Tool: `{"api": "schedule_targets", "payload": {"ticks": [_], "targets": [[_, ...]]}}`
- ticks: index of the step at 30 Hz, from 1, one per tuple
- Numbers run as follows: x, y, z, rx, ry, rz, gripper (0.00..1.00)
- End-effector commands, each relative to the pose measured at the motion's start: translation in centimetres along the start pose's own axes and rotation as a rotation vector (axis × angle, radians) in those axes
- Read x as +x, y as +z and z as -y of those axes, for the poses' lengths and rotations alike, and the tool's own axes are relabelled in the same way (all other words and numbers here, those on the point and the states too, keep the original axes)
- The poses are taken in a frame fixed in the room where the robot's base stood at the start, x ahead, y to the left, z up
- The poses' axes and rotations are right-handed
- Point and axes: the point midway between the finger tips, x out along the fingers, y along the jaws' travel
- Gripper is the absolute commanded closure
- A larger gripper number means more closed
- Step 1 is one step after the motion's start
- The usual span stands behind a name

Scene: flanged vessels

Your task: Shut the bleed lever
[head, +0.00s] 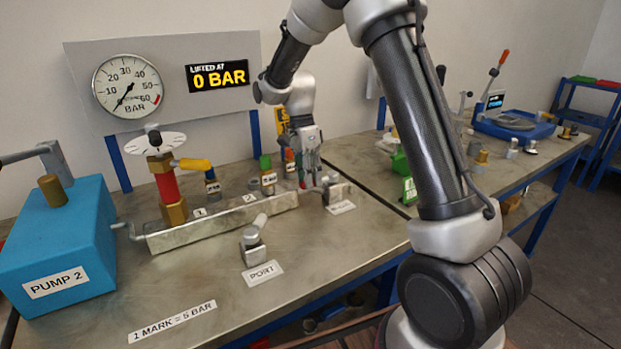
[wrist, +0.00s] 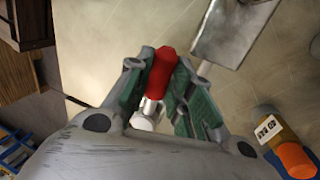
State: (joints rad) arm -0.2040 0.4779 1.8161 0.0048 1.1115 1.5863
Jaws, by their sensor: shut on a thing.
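The bleed lever's red grip (wrist: 163,66) shows between the green-padded fingers of my gripper (wrist: 162,80) in the wrist view. The fingers are shut on it. A pale metal stem runs down from the red grip, partly hidden by the fingers. In the head view, my gripper (head: 309,178) is low over the bench, at the right end of the long metal manifold (head: 225,221). A small metal block (head: 338,193) stands beside the fingers, with a white label (head: 341,208) in front. The lever is mostly hidden there.
Orange-capped (head: 290,160) and green-capped (head: 267,172) fittings stand close left of my gripper. A gauge (head: 128,86) and a display (head: 220,76) reading 0 BAR stand behind. The blue pump (head: 60,245) is at left.

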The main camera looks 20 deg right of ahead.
Motion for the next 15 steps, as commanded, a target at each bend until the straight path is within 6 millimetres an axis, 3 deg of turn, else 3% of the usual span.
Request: {"api": "schedule_targets", "payload": {"ticks": [11, 12, 15], "targets": [[-0.10, 0.02, 0.17, 0.012, -0.006, 0.004, 1.00], [-0.11, 0.02, 0.17, 0.012, -0.006, 0.004, 0.74], [-0.10, 0.02, 0.16, 0.011, -0.006, 0.004, 0.56]]}}
